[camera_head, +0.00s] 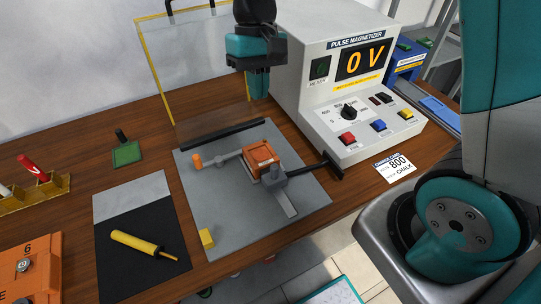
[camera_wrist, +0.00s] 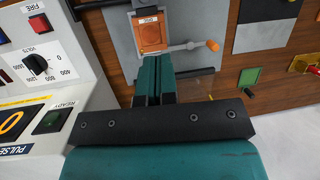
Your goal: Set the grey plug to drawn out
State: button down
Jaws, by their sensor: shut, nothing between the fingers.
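A grey plug (camera_head: 274,176) sits against the front of the orange block (camera_head: 260,158) on the grey plate. A dark cable end (camera_head: 328,169) lies toward the magnetizer from it, and a grey strip (camera_head: 284,202) runs to the front. Whether the plug is seated in the block is too small to tell. In the wrist view the orange block (camera_wrist: 150,33) is just beyond the fingertips, and a grey part (camera_wrist: 148,4) is cut by the top edge. My gripper (camera_head: 259,93) is shut and empty, above and behind the block; it also shows in the wrist view (camera_wrist: 154,60).
A light lever with an orange knob (camera_head: 197,160) extends left from the block. A clear yellow-edged screen (camera_head: 195,75) stands behind. The pulse magnetizer (camera_head: 345,80) reads 0 V at the right. A yellow tool (camera_head: 137,243) lies on a dark mat at the left front.

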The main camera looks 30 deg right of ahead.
aim_at(274, 175)
jog(key=w+d+f+m+g, duration=0.1)
jog(key=w+d+f+m, duration=0.1)
jog(key=w+f, duration=0.2)
notch_tip(274, 175, down, 3)
jog(key=shift+w+d+r+h+b, duration=0.2)
jog(key=shift+w+h+b, duration=0.2)
jog(key=shift+b, duration=0.05)
jog(key=x, duration=0.5)
jog(key=p+x, duration=0.1)
jog(key=x, duration=0.4)
jog(key=shift+s, duration=0.25)
jog(key=s, duration=0.1)
jog(key=s+p, duration=0.1)
jog(key=shift+s+a+r, duration=0.2)
jog(key=shift+s+a, duration=0.1)
jog(key=shift+s+f, duration=0.15)
jog(key=shift+s, duration=0.45)
